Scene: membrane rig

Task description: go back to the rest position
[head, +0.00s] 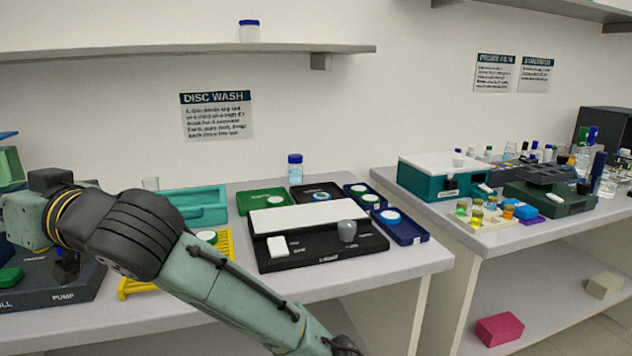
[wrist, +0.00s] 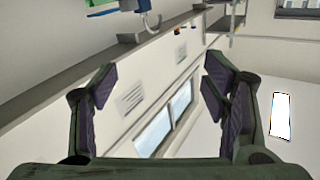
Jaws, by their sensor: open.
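My gripper (wrist: 160,90) shows in the wrist view with its two dark-padded fingers spread wide apart and nothing between them. Beyond the fingers are the wall, a window and a shelf, seen tilted. In the head view my green and black arm reaches up from the bottom centre to the left, over the front of the left bench (head: 330,278). The gripper's fingers cannot be made out in the head view.
A black device with a white plate (head: 310,217), a yellow rack (head: 135,287), a teal tray (head: 207,205) and a blue tray (head: 408,232) stand on the left bench. The right bench (head: 500,240) holds a teal box (head: 420,182). A gap separates the benches.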

